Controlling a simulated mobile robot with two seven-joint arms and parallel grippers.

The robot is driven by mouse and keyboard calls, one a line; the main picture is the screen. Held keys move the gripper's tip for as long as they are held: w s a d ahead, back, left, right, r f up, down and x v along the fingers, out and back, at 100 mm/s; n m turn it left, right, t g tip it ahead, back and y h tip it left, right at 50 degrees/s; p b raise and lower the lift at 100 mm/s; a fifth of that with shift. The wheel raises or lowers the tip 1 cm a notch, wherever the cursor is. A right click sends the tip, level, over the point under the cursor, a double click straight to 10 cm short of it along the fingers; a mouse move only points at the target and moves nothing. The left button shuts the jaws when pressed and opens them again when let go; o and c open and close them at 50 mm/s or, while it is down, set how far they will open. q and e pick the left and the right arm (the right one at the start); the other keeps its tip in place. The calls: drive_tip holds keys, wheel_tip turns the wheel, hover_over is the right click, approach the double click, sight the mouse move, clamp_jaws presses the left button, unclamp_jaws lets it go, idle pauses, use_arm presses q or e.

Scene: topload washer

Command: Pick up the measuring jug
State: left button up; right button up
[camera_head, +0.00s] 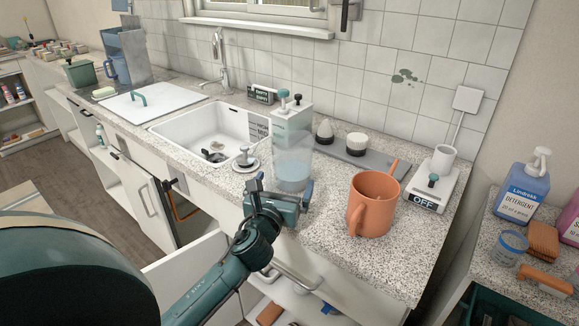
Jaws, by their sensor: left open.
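A clear measuring jug (293,160) with pale bluish contents in its lower part stands on the speckled counter (310,240), right of the sink. My left gripper (282,184) is open at the near side of the clear jug, one finger toward its left and one toward its right. I cannot tell whether the fingers touch it. An orange jug (376,203) with a handle on its near left side stands apart, to the right of the gripper. My right gripper is not in view.
Behind the clear jug stands a dispenser box (291,124). A grey tray (350,158) holds two small jars. A white device (431,182) marked OFF is at the right. The white sink (190,124) is left.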

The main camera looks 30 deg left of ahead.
sight(287, 174)
use_arm(q)
drive_tip(key=x, duration=0.5)
drive_tip(key=shift+c, duration=0.3)
drive_tip(key=c, duration=1.1)
